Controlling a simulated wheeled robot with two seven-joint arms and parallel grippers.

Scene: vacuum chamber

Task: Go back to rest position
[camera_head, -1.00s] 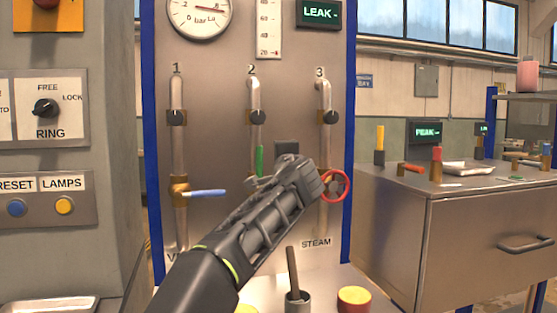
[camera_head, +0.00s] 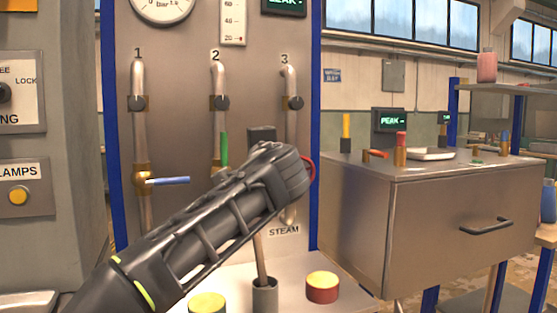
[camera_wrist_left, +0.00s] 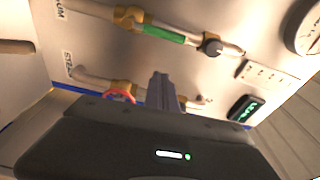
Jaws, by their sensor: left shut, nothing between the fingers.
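My left arm reaches in from the lower left in the head view, and its gripper end (camera_head: 290,172) is in front of pipe 3 of the panel. The fingers are mostly hidden there. In the left wrist view the fingers (camera_wrist_left: 163,92) are shut with nothing between them. My right gripper is not in view.
The panel also has a blue lever (camera_head: 168,181) on pipe 1 and a green handle (camera_head: 224,149) on pipe 2. Below stand a grey cup (camera_head: 265,295) with a rod, a red-and-yellow cap (camera_head: 322,287) and a yellow cap (camera_head: 207,302). A metal cabinet (camera_head: 440,225) stands right.

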